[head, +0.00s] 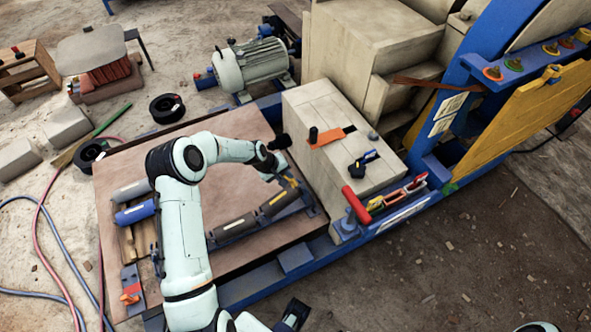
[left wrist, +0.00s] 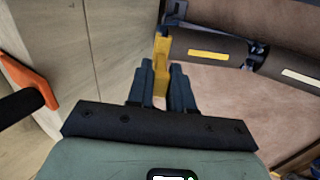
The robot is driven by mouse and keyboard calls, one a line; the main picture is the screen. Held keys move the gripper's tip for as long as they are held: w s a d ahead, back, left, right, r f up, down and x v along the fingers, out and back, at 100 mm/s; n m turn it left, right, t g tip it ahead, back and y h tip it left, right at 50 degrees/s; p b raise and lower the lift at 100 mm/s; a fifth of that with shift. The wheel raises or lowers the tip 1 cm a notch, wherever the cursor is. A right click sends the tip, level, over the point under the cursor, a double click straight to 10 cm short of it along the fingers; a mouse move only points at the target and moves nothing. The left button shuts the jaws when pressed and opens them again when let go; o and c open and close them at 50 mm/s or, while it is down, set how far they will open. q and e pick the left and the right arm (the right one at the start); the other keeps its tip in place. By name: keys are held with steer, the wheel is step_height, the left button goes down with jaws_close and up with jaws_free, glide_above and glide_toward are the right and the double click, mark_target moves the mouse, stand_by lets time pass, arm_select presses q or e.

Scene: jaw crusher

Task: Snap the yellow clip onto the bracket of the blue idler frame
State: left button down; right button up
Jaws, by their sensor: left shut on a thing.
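My left gripper (head: 287,180) is at the far right end of the blue idler frame (head: 240,236). In the left wrist view its dark fingers (left wrist: 161,85) are shut on the yellow clip (left wrist: 161,62). The clip sticks out past the fingertips, its upper end close to a dark bracket (left wrist: 174,14) at the end of a grey roller (left wrist: 222,44). I cannot tell whether clip and bracket touch. In the head view the clip is tiny and mostly hidden. The frame carries grey rollers (head: 235,228).
The idler frame lies on a brown board (head: 120,180). A pale block (head: 335,150) stands close on the right, bearing an orange-bladed tool (head: 326,137) and a blue-black tool (head: 364,160). A red-handled tool (head: 355,204) stands at its front edge. A blue cylinder (head: 135,212) lies left.

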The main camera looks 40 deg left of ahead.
arm_select(q)
steer(key=shift+w+a+r+n, duration=0.1)
steer(key=shift+w+a+n, duration=0.05)
steer(key=shift+a, duration=0.2)
steer(key=shift+w+a+r+n, duration=0.1)
steer(key=shift+a+n, duration=0.05)
steer(key=shift+a, duration=0.2)
arm_select(e)
steer(key=shift+w+f, duration=0.1)
steer(key=shift+w, duration=0.05)
arm_select(q)
steer(key=shift+f, duration=0.1)
arm_select(e)
steer(key=shift+f, duration=0.1)
arm_select(q)
steer(key=shift+b+x, duration=2.25)
steer(key=shift+x, duration=0.65)
arm_select(e)
steer(key=shift+w+f+t, duration=0.2)
steer(key=shift+w+f, duration=0.2)
steer(key=shift+f, duration=0.45)
steer(key=shift+w+f+t, duration=0.2)
steer(key=shift+w+f, duration=0.15)
steer(key=shift+f, duration=0.45)
arm_select(q)
steer(key=shift+w, duration=0.1)
arm_select(e)
steer(key=shift+f, duration=0.25)
